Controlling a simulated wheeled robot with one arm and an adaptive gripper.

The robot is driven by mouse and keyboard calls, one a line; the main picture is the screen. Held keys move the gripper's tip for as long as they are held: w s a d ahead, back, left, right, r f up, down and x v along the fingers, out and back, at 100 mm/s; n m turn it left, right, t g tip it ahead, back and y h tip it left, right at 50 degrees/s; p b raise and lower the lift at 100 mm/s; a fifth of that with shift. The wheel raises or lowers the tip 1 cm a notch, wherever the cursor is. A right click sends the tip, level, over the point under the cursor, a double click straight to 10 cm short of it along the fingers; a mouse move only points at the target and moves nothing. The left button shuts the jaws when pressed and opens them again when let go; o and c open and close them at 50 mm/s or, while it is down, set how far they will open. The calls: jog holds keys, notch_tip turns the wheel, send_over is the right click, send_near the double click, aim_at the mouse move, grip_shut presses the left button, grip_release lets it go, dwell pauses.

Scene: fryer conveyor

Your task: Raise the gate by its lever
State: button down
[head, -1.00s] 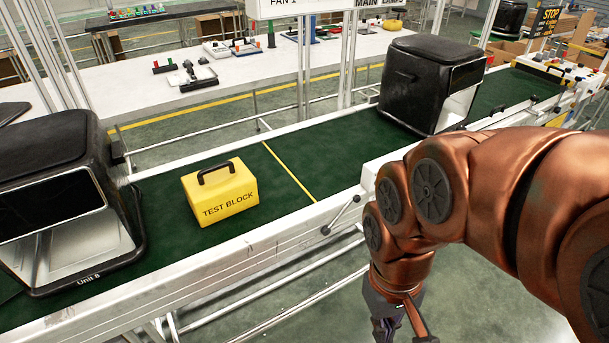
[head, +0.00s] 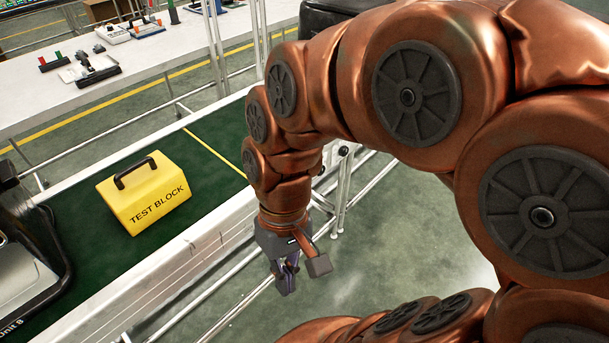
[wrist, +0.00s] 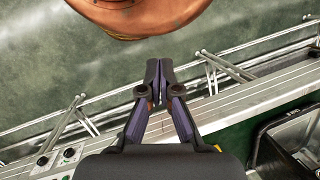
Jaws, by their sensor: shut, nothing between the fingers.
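My gripper (head: 287,282) points down in front of the conveyor's near side, over the floor. Its fingers look shut and empty in the wrist view (wrist: 159,68). A yellow strip (head: 213,150) crosses the green belt, low and flat; I cannot tell whether it is the gate. The lever is not identifiable now; my arm covers the part of the near rail by the strip's end. A dark round knob (head: 343,150) shows just right of my arm; I cannot tell what it belongs to.
A yellow test block (head: 145,195) with a black handle sits on the belt (head: 215,125). A dark fryer unit (head: 35,235) stands at left. A white table (head: 130,65) holds small parts at the back. Conveyor legs and rails are close to my gripper.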

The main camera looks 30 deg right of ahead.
jog(key=w+a+f+m+y+b, duration=0.1)
jog(key=w+a+f+y+b, duration=0.2)
jog(key=w, duration=0.4)
jog(key=w+a+f+m+y+b, duration=0.1)
jog(key=w+a+y+b, duration=0.2)
jog(key=w+y+b, duration=0.25)
jog(key=w+d+f+m+t+y+b, duration=0.35)
jog(key=w+d+y+b, duration=0.25)
jog(key=w+d, duration=0.7)
jog(key=w+d+f+m+t+y+b, duration=0.2)
jog(key=w+d+f+m+t+b, duration=0.35)
jog(key=d, duration=0.65)
jog(key=s+d+f+m+t+h+b, duration=0.1)
jog(key=d+f+m+t+b, duration=0.1)
jog(key=d+f+t, duration=0.2)
jog(key=d+f+m+t+h+b, duration=0.1)
jog(key=d+f+t, duration=0.4)
jog(key=d+f, duration=0.5)
jog(key=d+h+b, duration=0.1)
jog(key=d, duration=0.4)
jog(key=shift+s+d+m, duration=0.2)
jog(key=shift+s+m, duration=0.2)
